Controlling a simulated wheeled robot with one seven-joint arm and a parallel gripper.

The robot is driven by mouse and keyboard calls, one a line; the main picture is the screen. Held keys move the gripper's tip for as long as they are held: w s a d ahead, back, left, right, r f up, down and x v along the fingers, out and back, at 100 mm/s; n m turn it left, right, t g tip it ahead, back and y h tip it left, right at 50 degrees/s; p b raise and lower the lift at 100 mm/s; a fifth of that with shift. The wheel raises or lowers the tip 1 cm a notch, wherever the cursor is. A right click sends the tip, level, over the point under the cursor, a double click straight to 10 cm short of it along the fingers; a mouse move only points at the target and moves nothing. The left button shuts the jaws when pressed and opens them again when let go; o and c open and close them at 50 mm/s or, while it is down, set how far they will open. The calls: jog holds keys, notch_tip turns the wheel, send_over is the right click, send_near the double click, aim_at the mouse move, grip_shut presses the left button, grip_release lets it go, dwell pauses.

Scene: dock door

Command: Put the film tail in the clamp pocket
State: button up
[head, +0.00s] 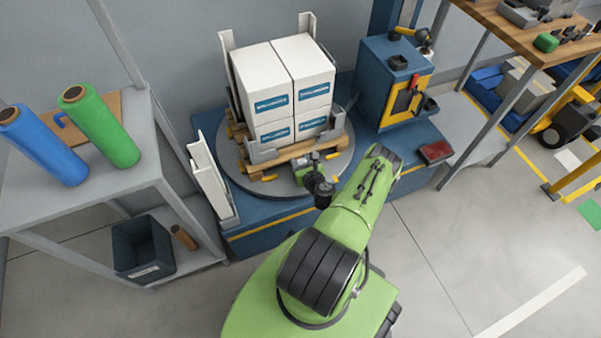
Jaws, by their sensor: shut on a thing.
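My gripper (306,165) is at the front right of the pallet load, low beside the wooden pallet (283,160). It is small here and partly covered by my own wrist. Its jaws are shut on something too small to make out. I cannot pick out the film tail as a separate sheet. The clamp pocket cannot be told apart either. The load is a stack of white cartons (264,72) with blue labels, upright on the pallet. The pallet stands on a round grey turntable (243,183).
A blue cabinet (376,75) with a yellow-framed front stands right of the load. White boards stand around the load, one (210,178) at the turntable's left. A grey shelf (40,195) holds blue (45,146) and green (98,126) rolls.

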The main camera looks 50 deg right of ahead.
notch_tip(320, 180, down, 4)
jog(key=shift+r+b, duration=0.1)
jog(key=shift+b, duration=0.7)
jog(key=shift+r, duration=0.15)
jog(key=o, duration=1)
